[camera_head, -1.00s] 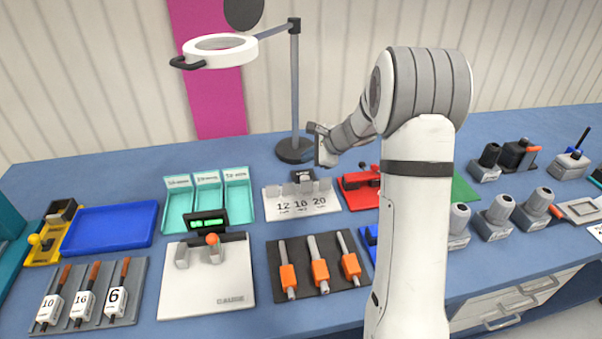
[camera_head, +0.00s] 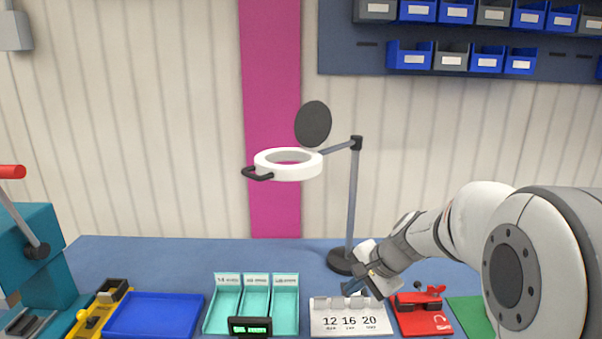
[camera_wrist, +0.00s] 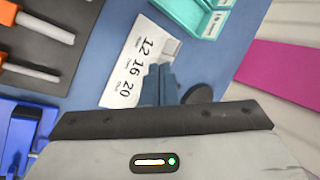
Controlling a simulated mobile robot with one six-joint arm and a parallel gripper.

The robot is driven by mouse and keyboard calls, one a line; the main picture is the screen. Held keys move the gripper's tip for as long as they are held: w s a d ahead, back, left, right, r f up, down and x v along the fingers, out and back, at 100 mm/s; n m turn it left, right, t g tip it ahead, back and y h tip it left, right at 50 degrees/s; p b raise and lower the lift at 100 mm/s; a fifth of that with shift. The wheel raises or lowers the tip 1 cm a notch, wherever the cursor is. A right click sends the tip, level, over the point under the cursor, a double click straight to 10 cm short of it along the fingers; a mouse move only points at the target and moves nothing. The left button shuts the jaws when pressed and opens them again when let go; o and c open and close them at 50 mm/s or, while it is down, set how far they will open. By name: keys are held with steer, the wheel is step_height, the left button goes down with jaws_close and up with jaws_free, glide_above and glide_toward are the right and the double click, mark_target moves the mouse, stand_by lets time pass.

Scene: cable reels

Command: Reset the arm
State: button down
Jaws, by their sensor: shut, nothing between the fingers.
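My arm reaches in from the right in the head view, its large white joint close to the camera. My gripper (camera_head: 362,288) hangs above the back of the white card marked 12, 16, 20 (camera_head: 350,322), pointing down. In the wrist view the fingers of my gripper (camera_wrist: 160,84) are together with nothing between them. The same white card shows just beyond them in the wrist view (camera_wrist: 122,90). The gripper hides part of the card's far edge.
A ring magnifier lamp (camera_head: 288,164) stands behind the gripper on a post. Teal trays (camera_head: 208,318) and a blue tray (camera_head: 152,315) lie to the left, a red device (camera_head: 424,322) to the right. A teal press (camera_head: 38,245) stands far left. Wall bins hang above.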

steer(key=s+d+n+h, duration=0.1)
steer(key=s+n, duration=0.4)
steer(key=s, duration=0.6)
steer(key=s+d+r+n+g+h, duration=0.1)
steer(key=s+n+h, duration=0.3)
steer(key=s, duration=0.7)
steer(key=shift+d+r+n, duration=0.15)
steer(key=shift+d+n, duration=0.45)
